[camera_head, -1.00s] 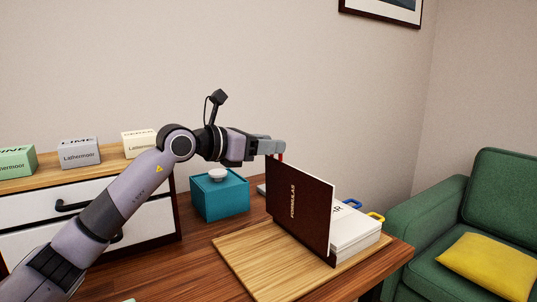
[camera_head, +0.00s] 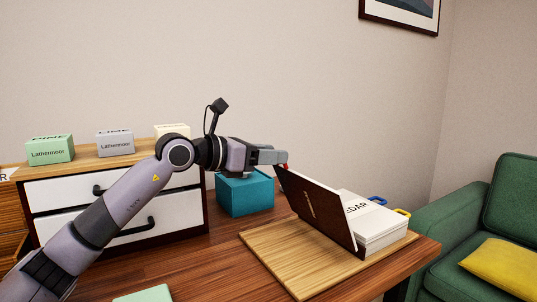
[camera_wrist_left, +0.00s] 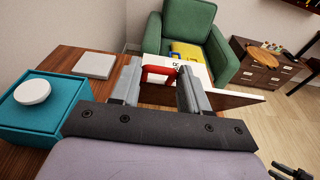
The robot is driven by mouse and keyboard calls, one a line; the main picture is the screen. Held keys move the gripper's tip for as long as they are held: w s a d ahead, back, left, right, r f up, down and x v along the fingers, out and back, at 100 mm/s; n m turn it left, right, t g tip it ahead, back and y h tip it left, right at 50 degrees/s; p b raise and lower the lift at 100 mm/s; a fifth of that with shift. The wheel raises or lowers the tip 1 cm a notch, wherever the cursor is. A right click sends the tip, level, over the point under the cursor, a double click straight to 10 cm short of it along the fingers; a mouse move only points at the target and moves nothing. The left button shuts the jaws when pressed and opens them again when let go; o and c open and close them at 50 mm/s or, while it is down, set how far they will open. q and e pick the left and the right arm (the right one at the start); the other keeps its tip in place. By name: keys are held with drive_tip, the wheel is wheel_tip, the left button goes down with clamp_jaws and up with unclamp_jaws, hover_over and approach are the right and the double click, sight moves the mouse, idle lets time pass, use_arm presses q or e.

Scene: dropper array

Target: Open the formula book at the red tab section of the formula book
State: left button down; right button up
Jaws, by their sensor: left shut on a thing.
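The formula book lies open on a wooden board. Its dark brown cover (camera_head: 318,212) stands tilted, leaning left, and white pages (camera_head: 382,228) with partly hidden black lettering lie flat to its right. My left gripper (camera_head: 284,161) is at the upper left edge of the raised cover, shut on the red tab (camera_head: 286,167). In the left wrist view the red tab (camera_wrist_left: 158,74) shows between the two fingers. A blue tab (camera_head: 378,200) and a yellow tab (camera_head: 402,212) stick out at the far side of the pages.
The wooden board (camera_head: 262,243) has bare room left of the book. A teal box (camera_head: 246,198) with a round white top (camera_wrist_left: 32,91) stands behind it. A drawer unit (camera_head: 75,193) with small boxes is at left, a green armchair (camera_head: 455,222) at right.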

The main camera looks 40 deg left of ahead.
use_arm(q)
drive_tip(key=shift+d+f, duration=0.35)
drive_tip(key=shift+f, duration=0.35)
drive_tip(key=c, duration=0.8)
unclamp_jaws()
drive_tip(key=shift+o, duration=0.5)
drive_tip(key=shift+w, duration=0.15)
drive_tip(key=shift+r, duration=0.2)
use_arm(e)
drive_tip(key=shift+d+f, duration=0.1)
use_arm(q)
drive_tip(key=shift+a, duration=0.1)
drive_tip(key=b+v, duration=0.2)
drive_tip(key=v, duration=0.5)
drive_tip(key=shift+b, duration=0.35)
use_arm(e)
drive_tip(key=shift+w+a+f+m+y, duration=0.2)
drive_tip(key=shift+a+y, duration=0.1)
drive_tip(key=shift+a, duration=0.35)
drive_tip(key=shift+w+a+f+m+y, duration=0.1)
drive_tip(key=shift+w+a+f+y, duration=0.15)
drive_tip(key=shift+a, duration=0.35)
drive_tip(key=shift+r, duration=0.1)
